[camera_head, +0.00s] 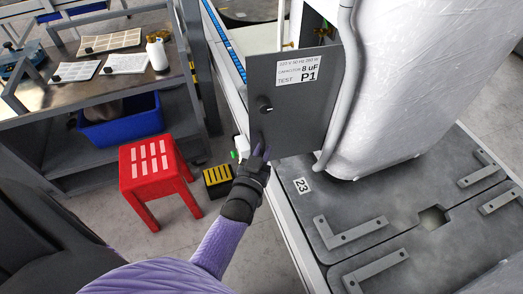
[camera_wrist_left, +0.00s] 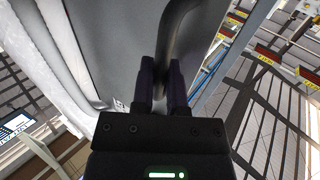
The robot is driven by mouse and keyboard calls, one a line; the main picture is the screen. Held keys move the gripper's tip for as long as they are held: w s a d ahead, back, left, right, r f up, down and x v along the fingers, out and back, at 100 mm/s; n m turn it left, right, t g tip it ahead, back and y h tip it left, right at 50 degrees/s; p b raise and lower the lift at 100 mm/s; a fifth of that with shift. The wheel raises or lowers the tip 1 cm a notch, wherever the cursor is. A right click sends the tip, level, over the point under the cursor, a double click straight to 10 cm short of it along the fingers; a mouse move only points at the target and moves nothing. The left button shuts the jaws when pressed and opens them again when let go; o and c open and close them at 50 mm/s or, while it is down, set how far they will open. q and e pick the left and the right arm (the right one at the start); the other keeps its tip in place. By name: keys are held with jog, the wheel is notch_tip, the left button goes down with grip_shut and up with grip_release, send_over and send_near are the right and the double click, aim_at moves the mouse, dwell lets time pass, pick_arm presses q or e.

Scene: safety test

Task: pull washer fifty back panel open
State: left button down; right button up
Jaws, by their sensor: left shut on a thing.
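In the left wrist view the panel (camera_wrist_left: 110,40) fills the upper left, and a dark curved handle (camera_wrist_left: 177,35) runs down between my fingers. My left gripper (camera_head: 259,152) is at the panel's lower left edge, and its fingers (camera_wrist_left: 162,85) are shut on the handle. My right gripper is in neither view.
A grey platform (camera_head: 350,205) with bolted brackets and a 23 tag lies under the washer. A red stool (camera_head: 155,168) and a black-and-yellow box (camera_head: 217,181) stand on the floor left of my arm. A workbench with a blue bin (camera_head: 122,128) is farther left.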

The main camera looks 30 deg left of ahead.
pick_arm(q)
jog(key=shift+s+d, duration=0.2)
jog(key=shift+d, duration=0.25)
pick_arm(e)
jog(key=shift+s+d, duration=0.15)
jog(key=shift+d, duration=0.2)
pick_arm(q)
jog(key=c, duration=1)
grip_release()
jog(key=shift+w+d, duration=0.1)
jog(key=shift+o, duration=0.2)
jog(key=s+d+p, duration=0.2)
jog(key=s+p, duration=0.1)
jog(key=s, duration=0.6)
jog(key=shift+s+p, duration=0.35)
jog(key=shift+s, duration=0.05)
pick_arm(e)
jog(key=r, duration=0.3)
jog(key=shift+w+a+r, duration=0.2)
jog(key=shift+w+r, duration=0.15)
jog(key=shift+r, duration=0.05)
